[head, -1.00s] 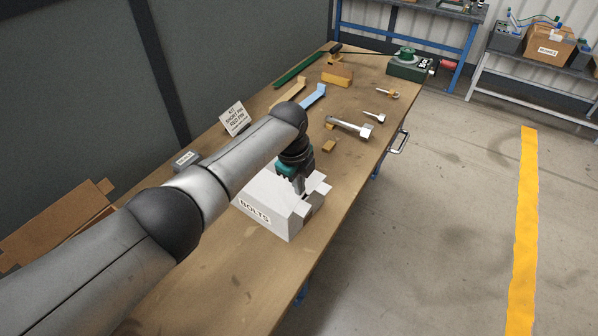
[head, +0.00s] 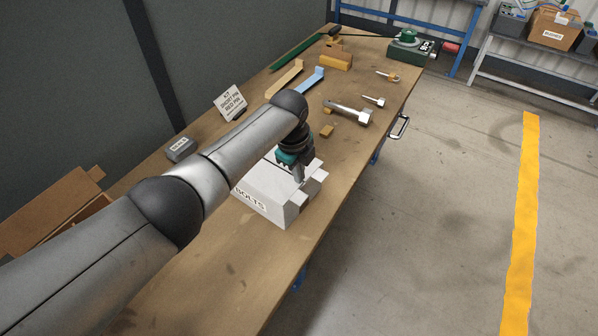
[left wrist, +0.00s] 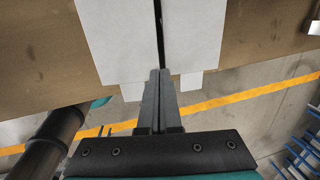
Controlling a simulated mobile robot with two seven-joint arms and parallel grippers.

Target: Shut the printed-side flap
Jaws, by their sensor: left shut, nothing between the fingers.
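The white box (head: 262,207) stands on the workbench with BOLTS printed on its near side. My left gripper (head: 300,181) is shut and empty, pointing down at the box top, towards its right end. In the left wrist view the left fingertips (left wrist: 160,73) are at the narrow dark gap between two broad white flaps. The left one, on the printed side, is the printed-side flap (left wrist: 105,45); the other flap (left wrist: 195,35) is on the right. Both look nearly flat. Contact cannot be told. My arm hides part of the box top. My right gripper is not in view.
Small white end tabs (head: 318,177) stick out at the box's right end. Behind the box lie a small tan block (head: 327,131), a metal bolt-like part (head: 348,113) and smaller pins. A sign card (head: 230,102) stands at left. The bench (head: 225,268) is clear in front.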

